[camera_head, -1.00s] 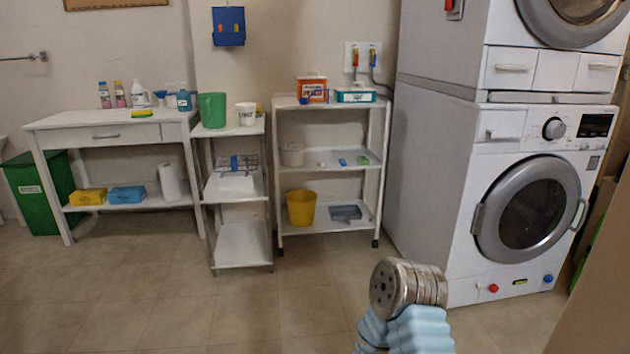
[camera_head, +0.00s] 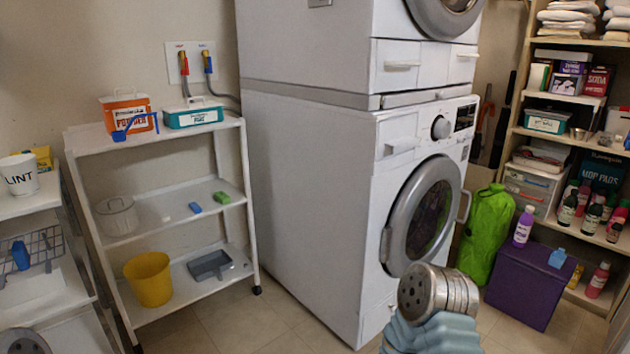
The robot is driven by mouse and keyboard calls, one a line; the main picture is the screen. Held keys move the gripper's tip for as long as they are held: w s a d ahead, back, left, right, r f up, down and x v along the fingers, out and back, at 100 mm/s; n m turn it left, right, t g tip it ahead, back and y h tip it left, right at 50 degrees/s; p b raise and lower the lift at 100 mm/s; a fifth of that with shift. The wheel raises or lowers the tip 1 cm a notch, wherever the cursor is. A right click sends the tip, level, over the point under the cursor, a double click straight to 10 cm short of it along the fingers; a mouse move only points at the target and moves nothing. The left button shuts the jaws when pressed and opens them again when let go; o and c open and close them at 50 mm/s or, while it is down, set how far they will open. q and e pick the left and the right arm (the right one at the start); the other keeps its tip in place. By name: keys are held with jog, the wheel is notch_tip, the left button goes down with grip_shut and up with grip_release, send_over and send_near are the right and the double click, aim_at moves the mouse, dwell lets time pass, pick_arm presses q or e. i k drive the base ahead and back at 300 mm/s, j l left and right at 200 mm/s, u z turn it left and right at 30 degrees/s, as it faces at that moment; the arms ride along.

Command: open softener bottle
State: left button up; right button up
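No label in view can be read as softener, so I cannot tell which bottle it is. A purple bottle with a white label (camera_head: 522,227) stands upright on a dark purple box (camera_head: 525,290) at the right. A small light blue item (camera_head: 557,258) is beside it on the box. Several dark and pink bottles stand on the right shelves, among them a dark one (camera_head: 592,216) and a red-pink one (camera_head: 598,280). A metal and light blue arm part of mine shows at the bottom centre. No gripper fingers show, so both grippers are out of view.
A stacked white washer (camera_head: 310,200) fills the centre. A white cart (camera_head: 160,140) with an orange powder tub (camera_head: 126,112) and a teal box (camera_head: 192,116) stands left. A green bag (camera_head: 486,232) leans between washer and purple box. Clear floor (camera_head: 245,325) lies before the cart.

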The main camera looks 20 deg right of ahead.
aim_at(526, 222)
jog(key=i+z, duration=0.25)
jog(key=z, duration=0.25)
jog(key=i+z, duration=0.25)
jog(key=z, duration=0.2)
jog(key=i+j+z, duration=0.2)
jog(key=z, duration=0.3)
jog(key=i+j+z, duration=0.2)
jog(key=z, duration=0.3)
jog(key=i+j+z, duration=0.2)
jog(key=i+l, duration=0.65)
jog(key=i+u, duration=0.05)
